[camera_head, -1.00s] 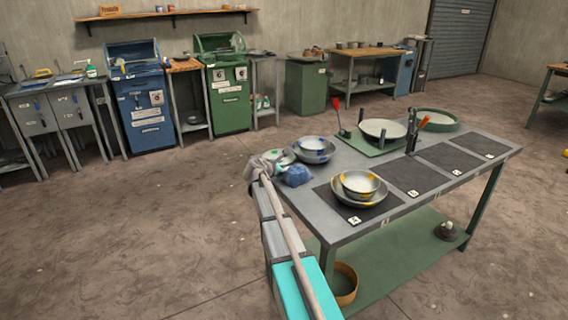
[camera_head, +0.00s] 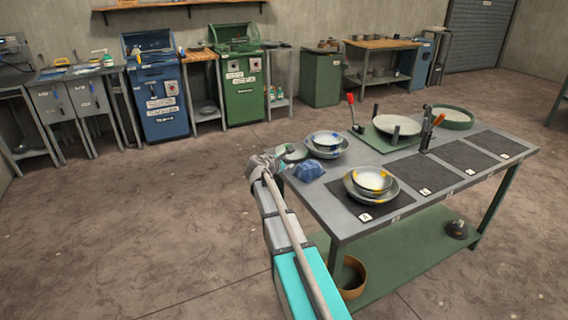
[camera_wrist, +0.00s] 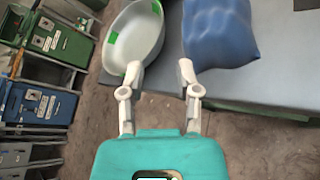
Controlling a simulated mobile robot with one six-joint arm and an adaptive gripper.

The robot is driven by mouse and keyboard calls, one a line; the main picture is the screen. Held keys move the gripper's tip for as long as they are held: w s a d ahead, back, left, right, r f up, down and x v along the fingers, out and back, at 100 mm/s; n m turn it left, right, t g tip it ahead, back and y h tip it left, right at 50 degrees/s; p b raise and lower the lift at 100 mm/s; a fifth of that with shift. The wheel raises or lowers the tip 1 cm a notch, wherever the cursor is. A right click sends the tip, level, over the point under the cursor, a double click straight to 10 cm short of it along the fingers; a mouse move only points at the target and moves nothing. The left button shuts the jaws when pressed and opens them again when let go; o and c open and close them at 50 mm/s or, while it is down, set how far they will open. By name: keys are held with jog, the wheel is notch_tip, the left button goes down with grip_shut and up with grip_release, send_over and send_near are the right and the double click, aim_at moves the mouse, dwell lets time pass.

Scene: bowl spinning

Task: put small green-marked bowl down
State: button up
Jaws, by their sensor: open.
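The small green-marked bowl (camera_wrist: 136,38), pale with green patches, is at the left end of the workbench (camera_head: 412,207). In the head view the bowl (camera_head: 293,152) shows beside the blue-marked bowls (camera_head: 326,140). My gripper (camera_wrist: 160,75) is open. Its left fingertip is close to the bowl's rim in the wrist view; I cannot tell whether they touch. The right fingertip is apart from the bowl, near a blue cloth-like lump (camera_wrist: 219,34). In the head view my gripper (camera_head: 262,167) is at the bench's left corner. The bowl's underside is hidden.
The blue lump (camera_head: 308,170) lies beside the bowl. Yellow-marked bowls (camera_head: 372,181) are stacked on a dark mat. Further right are a green fixture with a pale dish (camera_head: 396,125) and empty dark mats (camera_head: 432,172). Floor left of the bench is clear.

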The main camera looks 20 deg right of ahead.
dwell(0.3)
jog(key=s+a+f+m+g+y, duration=0.2)
jog(key=s+a+f+m+y, duration=0.2)
jog(key=s+a+m, duration=0.2)
jog(key=s+a+f+m+g+y, duration=0.3)
jog(key=s+a, duration=0.7)
jog(key=s, duration=0.4)
jog(key=s+a+f+m+g+y, duration=0.2)
jog(key=s+a+f+m+y, duration=0.2)
jog(key=s+a+m, duration=0.4)
jog(key=shift+s+f+m+y, duration=0.3)
jog(key=shift+s+f+y, duration=0.15)
jog(key=shift+s, duration=0.8)
jog(key=shift+a, duration=0.15)
